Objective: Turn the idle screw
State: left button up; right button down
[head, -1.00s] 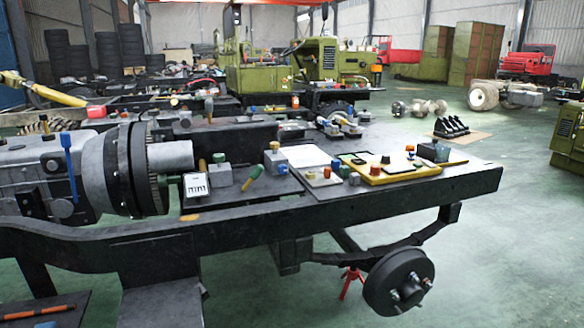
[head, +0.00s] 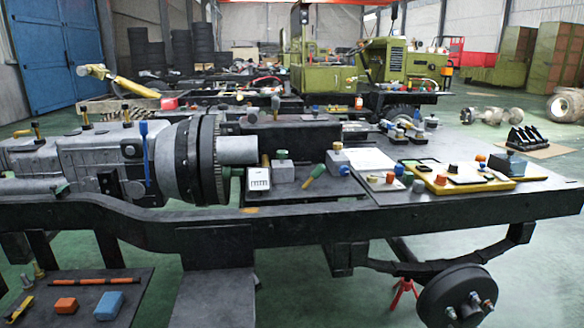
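Neither of my grippers shows in the head view. A grey engine or gearbox (head: 75,155) lies on the black chassis frame at the left, with a dark flanged drum (head: 195,160) at its right end.
The chassis frame (head: 340,217) crosses the view. A small gauge (head: 258,179), grey boxes with coloured knobs (head: 338,160) and a yellow tray (head: 455,186) sit on it. A dark low board (head: 100,283) with tools lies at lower left. Green floor (head: 560,260) is open at right.

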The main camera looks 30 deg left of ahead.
aim_at(337, 146)
jog(key=i+l+u, duration=0.1)
jog(key=i, duration=0.95)
